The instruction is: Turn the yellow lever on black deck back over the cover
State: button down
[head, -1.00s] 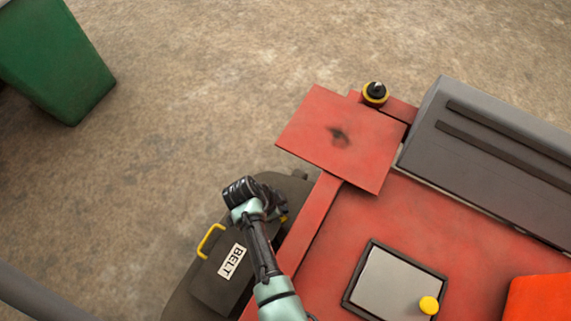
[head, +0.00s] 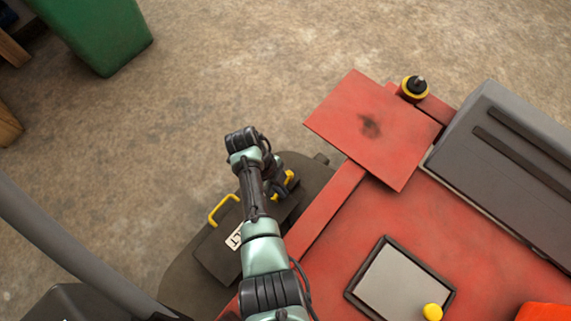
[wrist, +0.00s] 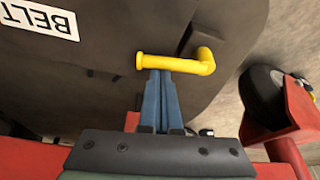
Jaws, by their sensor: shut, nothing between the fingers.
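The yellow lever (wrist: 176,64) is a bent rod on the black deck (wrist: 110,100). In the wrist view it lies across the picture just beyond my fingertips, its bend at the right. My gripper (wrist: 160,76) is shut and empty, its blue fingers together with their tips at the lever's near side; whether they touch it I cannot tell. The dark cover (head: 212,254) has a BELT label (wrist: 38,18), partly behind my arm in the head view.
A yellow handle (head: 222,209) stands on the cover's left part. The red machine body (head: 330,210) with a raised red plate (head: 372,130) lies right of my arm. A caster wheel (wrist: 265,95) stands right in the wrist view. Open floor lies left, with a green bin (head: 95,35).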

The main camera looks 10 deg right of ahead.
jog(key=shift+w+a, duration=0.2)
jog(key=shift+a, duration=0.05)
jog(key=shift+s+d, duration=0.1)
dwell(0.6)
